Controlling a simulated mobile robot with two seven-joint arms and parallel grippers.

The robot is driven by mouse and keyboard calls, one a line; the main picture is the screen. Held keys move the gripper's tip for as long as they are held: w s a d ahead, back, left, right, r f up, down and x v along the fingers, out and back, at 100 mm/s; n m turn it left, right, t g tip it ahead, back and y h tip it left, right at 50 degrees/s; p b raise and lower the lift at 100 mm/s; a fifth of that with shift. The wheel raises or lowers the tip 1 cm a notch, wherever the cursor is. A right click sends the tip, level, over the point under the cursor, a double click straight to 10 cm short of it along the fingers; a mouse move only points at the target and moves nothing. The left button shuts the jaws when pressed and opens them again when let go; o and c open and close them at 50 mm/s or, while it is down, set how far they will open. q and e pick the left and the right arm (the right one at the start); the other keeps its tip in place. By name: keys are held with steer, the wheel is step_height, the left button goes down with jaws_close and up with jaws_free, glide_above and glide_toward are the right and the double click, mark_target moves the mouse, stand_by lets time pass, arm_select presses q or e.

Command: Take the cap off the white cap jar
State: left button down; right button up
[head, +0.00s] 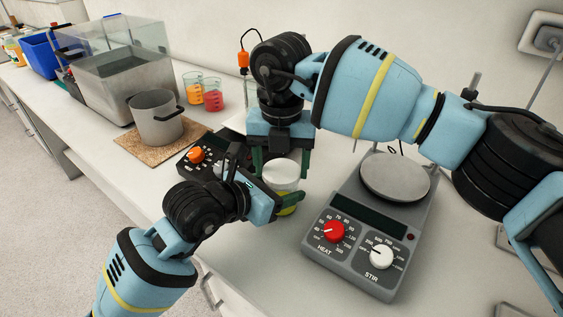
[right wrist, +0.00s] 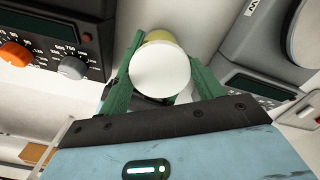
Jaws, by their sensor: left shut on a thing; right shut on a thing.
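The white cap jar (head: 288,209) stands upright between my two grippers, its lower part yellowish and its round white cap (head: 281,173) on top. My left gripper (head: 285,203) reaches in from the left and is shut on the jar body, low down. My right gripper (head: 279,165) comes from above and behind and is shut on the cap. In the right wrist view the white cap (right wrist: 160,75) sits between the two green fingers of my right gripper (right wrist: 155,80), with the yellowish jar (right wrist: 158,36) behind it. The left fingers partly hide the jar.
A hotplate stirrer (head: 365,225) with red and white knobs stands to the right. Another dark device (head: 190,160) with an orange knob is close on the left. A grey pot (head: 155,118) on a cork mat, two beakers (head: 203,92) and a glass tank (head: 118,65) stand farther left.

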steer(key=shift+d+n, duration=0.1)
steer(key=shift+n, duration=0.8)
arm_select(q)
steer(key=shift+a, duration=0.1)
arm_select(e)
steer(key=o, duration=1.1)
steer(key=shift+r, duration=2.35)
steer(key=shift+r+m, duration=1.7)
steer(key=shift+c, duration=0.2)
steer(key=shift+f, duration=4.05)
